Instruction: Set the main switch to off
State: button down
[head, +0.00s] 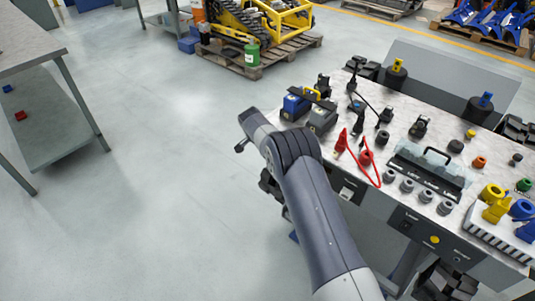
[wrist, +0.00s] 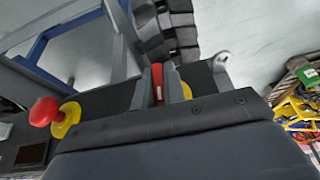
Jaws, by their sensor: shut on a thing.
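The main switch's red handle (wrist: 157,82) shows in the wrist view, just above the dark housing, with part of a yellow plate (wrist: 186,90) at its right. My gripper (wrist: 163,84) is shut on this handle. The handle's lower part is hidden by the housing, and I cannot read its exact setting. In the head view my arm covers the main switch and most of my gripper at the bench's left end.
A red mushroom button (wrist: 43,111) on a yellow base stands left of the handle in the wrist view. The workbench (head: 375,110) is crowded with cables, plugs and knobs. Open floor (head: 160,130) lies left of it, before a grey table (head: 60,115).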

dwell(0.3)
jog(key=c, duration=1.5)
grip_release()
jog(key=shift+r, duration=0.1)
jog(key=b+v, duration=0.1)
jog(key=v, duration=0.9)
jog(key=shift+r, duration=0.3)
jog(key=p+x, duration=0.1)
jog(key=x, duration=0.9)
jog(key=shift+f, duration=0.4)
jog(key=shift+f, duration=0.1)
